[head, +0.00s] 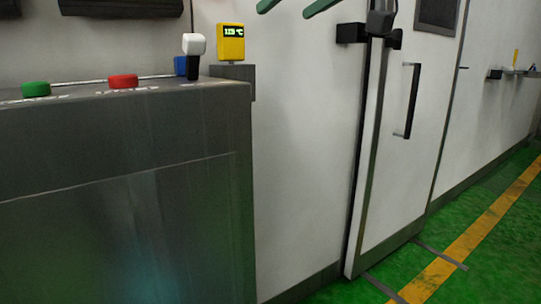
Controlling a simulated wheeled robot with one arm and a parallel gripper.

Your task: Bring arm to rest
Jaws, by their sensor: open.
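My gripper (284,12) shows only at the top edge of the head view, as two dark green fingers. They are apart, with white wall behind the gap and nothing seen between them. The fingers slant down to the left, above and to the right of the yellow display box. The rest of my arm is out of the frame, so its pose cannot be told.
A grey console (120,190) fills the left, with a green button (36,89), a red button (123,81), a white-topped lever (194,45) and a yellow display (231,43). A door (400,150) stands right. Green floor (480,250) is clear.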

